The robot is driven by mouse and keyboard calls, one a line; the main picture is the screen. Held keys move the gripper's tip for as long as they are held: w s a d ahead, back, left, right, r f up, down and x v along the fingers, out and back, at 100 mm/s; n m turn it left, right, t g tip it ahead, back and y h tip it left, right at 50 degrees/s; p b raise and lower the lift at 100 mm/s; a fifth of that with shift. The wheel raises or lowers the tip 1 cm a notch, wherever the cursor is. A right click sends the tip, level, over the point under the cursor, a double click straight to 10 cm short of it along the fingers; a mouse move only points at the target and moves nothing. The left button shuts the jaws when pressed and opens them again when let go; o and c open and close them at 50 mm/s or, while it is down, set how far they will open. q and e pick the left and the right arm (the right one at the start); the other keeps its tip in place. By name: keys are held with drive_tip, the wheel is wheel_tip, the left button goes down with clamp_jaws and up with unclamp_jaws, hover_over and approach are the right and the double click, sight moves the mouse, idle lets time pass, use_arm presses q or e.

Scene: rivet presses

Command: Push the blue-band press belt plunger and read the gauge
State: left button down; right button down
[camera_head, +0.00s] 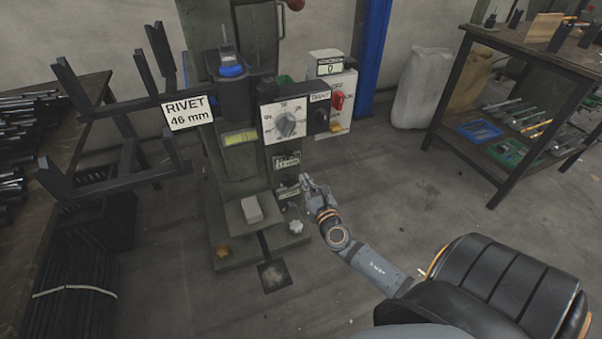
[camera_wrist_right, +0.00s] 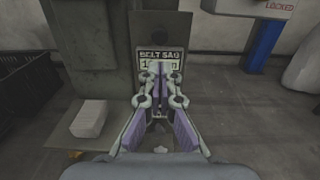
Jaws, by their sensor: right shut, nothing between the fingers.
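The press (camera_head: 232,150) stands in the middle of the head view, with a blue band (camera_head: 231,65) on its upper cylinder. A small belt sag gauge plate (camera_head: 287,160) is low on its right side. The wrist view shows this plate (camera_wrist_right: 160,60) reading "BELT SAG" with a value in mm, partly covered by my fingertips. My right gripper (camera_head: 304,183) is at the press's lower right, just below the plate. In the wrist view its fingers (camera_wrist_right: 161,74) are together and empty. I cannot make out the plunger or any contact with it. My left gripper is out of view.
A dial panel (camera_head: 288,118) and a box with a red switch (camera_head: 338,101) sit above the gripper. A black rack with a "RIVET 46 mm" sign (camera_head: 188,113) juts left. A workbench (camera_head: 540,50) stands right.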

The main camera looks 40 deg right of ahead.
drive_tip(key=shift+s, duration=0.3)
